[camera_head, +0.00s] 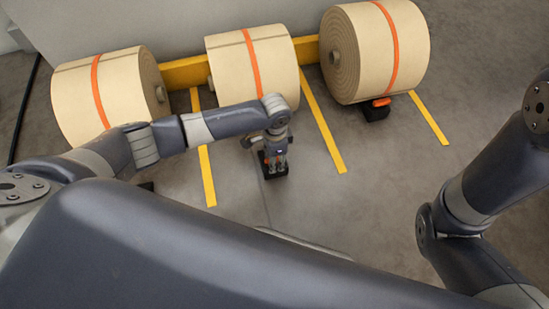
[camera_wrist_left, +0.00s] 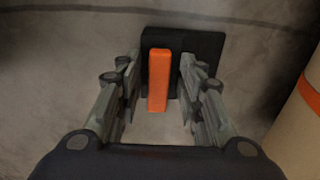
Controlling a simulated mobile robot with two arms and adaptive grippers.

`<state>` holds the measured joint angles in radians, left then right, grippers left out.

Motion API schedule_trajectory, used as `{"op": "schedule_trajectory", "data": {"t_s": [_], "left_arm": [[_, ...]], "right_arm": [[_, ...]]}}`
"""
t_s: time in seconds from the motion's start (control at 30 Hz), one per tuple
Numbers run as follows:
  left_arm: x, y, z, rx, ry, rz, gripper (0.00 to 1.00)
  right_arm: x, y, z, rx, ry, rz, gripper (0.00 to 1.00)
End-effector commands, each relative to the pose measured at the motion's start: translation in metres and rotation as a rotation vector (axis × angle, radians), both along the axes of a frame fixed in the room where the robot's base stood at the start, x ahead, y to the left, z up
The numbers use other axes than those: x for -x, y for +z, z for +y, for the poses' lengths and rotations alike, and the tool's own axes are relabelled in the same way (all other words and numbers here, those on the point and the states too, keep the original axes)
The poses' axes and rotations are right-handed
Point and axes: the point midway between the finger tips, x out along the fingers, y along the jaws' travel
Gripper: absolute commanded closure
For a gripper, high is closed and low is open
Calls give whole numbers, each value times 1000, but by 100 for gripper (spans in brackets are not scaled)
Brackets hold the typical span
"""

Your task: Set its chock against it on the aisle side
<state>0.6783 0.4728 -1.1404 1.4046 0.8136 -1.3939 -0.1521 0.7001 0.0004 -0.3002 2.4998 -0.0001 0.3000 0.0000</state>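A black chock with an upright orange handle (camera_wrist_left: 158,80) stands on the floor in front of the middle roll (camera_head: 240,63), apart from it. Its black base (camera_head: 277,176) shows under my left gripper (camera_head: 276,164) in the head view. In the left wrist view my left gripper (camera_wrist_left: 158,85) is open, with one finger on each side of the orange handle and a gap on both sides. Part of a tan roll with an orange strap (camera_wrist_left: 310,95) shows at the right edge there. My right arm shows at the right of the head view; its gripper is out of view.
The left roll (camera_head: 75,105) and right roll (camera_head: 375,50) lie either side of the middle one, along a yellow beam (camera_head: 187,72). Another orange-handled black chock (camera_head: 376,112) sits at the right roll's front. Yellow lines (camera_head: 325,125) mark the floor, clear at centre right.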

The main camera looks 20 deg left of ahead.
Motion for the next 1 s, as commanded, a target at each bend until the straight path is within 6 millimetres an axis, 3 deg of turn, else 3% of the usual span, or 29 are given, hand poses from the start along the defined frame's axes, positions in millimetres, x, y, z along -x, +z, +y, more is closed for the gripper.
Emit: {"op": "schedule_trajectory", "data": {"t_s": [0.37, 0.47, 0.8, 1.0], "left_arm": [[0, 3, 0, 0, 0, 1, 61], [0, 16, 0, 1, -1, -1, 61], [0, 87, 0, 1, -1, -2, 61], [0, 113, 0, 0, 0, 0, 61]], "right_arm": [[-1, 0, -1, -3, 2, 3, 100], [-1, 0, 0, -2, 1, 2, 100], [0, 0, 0, -1, 0, 0, 100], [0, 0, 0, -1, 0, 0, 100]]}}
